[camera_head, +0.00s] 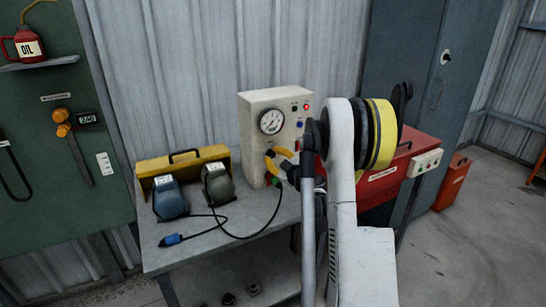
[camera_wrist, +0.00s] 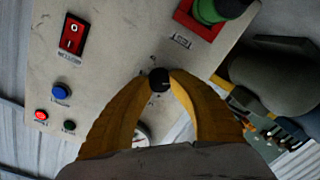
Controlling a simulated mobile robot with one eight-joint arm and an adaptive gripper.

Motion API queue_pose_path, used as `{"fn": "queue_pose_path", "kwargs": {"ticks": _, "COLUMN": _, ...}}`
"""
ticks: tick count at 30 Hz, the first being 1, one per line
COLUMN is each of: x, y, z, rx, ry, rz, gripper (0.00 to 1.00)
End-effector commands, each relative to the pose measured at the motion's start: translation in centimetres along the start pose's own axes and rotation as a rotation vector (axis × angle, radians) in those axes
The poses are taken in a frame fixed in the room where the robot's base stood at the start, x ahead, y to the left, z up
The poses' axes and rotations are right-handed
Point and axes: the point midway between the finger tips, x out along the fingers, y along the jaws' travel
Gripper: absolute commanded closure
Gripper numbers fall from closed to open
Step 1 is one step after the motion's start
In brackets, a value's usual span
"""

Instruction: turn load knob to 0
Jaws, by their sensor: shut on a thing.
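The load knob (camera_wrist: 159,77) is a small black knob on the face of the cream control box (camera_wrist: 115,45), near the middle of the wrist view. My gripper (camera_wrist: 158,84) has its two yellow fingers closed around the knob, and their tips touch its sides. The fingers cover most of the scale around it, so I cannot read its setting. In the head view my gripper (camera_head: 274,156) is against the front of the control box (camera_head: 249,112), below the round gauge (camera_head: 271,122), and the knob is hidden there.
The wrist view also shows a rocker switch (camera_wrist: 72,34), a blue button (camera_wrist: 62,89), a lit red lamp (camera_wrist: 41,115) and a large green knob (camera_wrist: 209,10).

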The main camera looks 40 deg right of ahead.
Motion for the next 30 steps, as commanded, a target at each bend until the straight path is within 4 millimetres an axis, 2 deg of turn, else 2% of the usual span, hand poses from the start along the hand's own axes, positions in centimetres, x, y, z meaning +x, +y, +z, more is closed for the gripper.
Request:
{"fn": "queue_pose_path", "kwargs": {"ticks": 12, "x": 0.08, "y": 0.14, "z": -0.09, "rx": -0.238, "ry": -0.013, "rz": 0.01, "gripper": 1.0}}
{"fn": "queue_pose_path", "kwargs": {"ticks": 30, "x": 0.08, "y": 0.09, "z": -0.11, "rx": -0.294, "ry": -0.015, "rz": 0.011, "gripper": 1.0}}
